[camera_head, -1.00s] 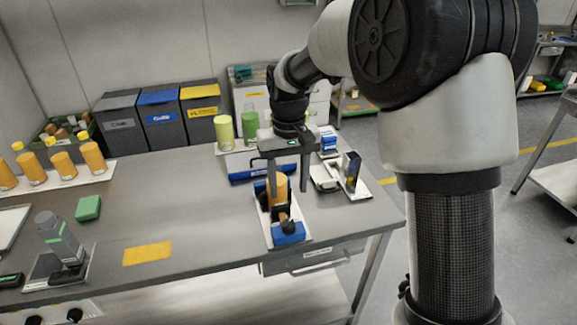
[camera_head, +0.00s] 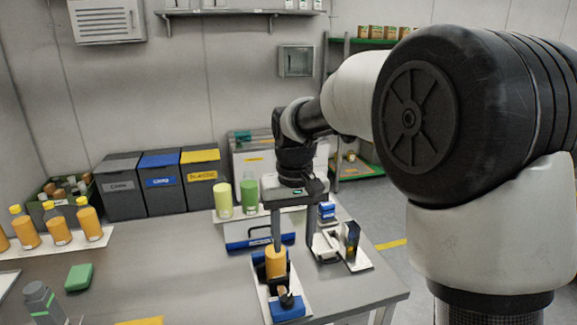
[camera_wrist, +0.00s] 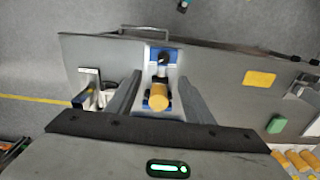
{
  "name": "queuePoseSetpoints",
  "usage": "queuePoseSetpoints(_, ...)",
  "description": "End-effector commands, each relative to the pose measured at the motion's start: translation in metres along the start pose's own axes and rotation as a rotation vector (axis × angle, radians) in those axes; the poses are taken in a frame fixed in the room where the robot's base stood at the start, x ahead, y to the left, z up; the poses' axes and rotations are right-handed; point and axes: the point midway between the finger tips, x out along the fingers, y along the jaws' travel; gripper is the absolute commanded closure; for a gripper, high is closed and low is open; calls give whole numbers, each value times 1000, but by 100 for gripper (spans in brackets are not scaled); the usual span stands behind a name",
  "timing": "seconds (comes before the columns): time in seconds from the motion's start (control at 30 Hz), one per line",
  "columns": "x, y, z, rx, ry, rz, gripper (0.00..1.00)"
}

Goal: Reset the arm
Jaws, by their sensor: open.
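My gripper (camera_head: 294,243) is open and empty, pointing down above the bench. Its fingers show apart in the wrist view (camera_wrist: 155,95). Below it an orange cylinder (camera_head: 275,262) stands in a blue and black fixture on a white plate. The cylinder also shows in the wrist view (camera_wrist: 159,97), between the finger lines and apart from both fingers. The fixture's blue block (camera_head: 287,308) is at the front of the plate.
Yellow-green (camera_head: 223,199) and green (camera_head: 250,196) cylinders stand behind, left of my gripper. A small device (camera_head: 350,237) stands to the right. Orange bottles (camera_head: 58,226) and a green block (camera_head: 79,277) are at the left. The bench's middle (camera_head: 170,260) is clear.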

Motion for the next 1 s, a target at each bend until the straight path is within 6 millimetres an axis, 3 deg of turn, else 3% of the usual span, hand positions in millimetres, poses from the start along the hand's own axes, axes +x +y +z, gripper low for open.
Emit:
queuePoseSetpoints(0.03,-26,9,13,16,33,6,53)
queuePoseSetpoints(0.2,-88,39,74,79,150,27,53)
queuePoseSetpoints(0.4,-130,63,155,158,292,45,53)
queuePoseSetpoints(0.53,-138,70,198,201,371,53,53)
queuePoseSetpoints(0.7,-136,74,230,234,435,59,53)
queuePoseSetpoints(1.0,-132,74,239,243,452,60,53)
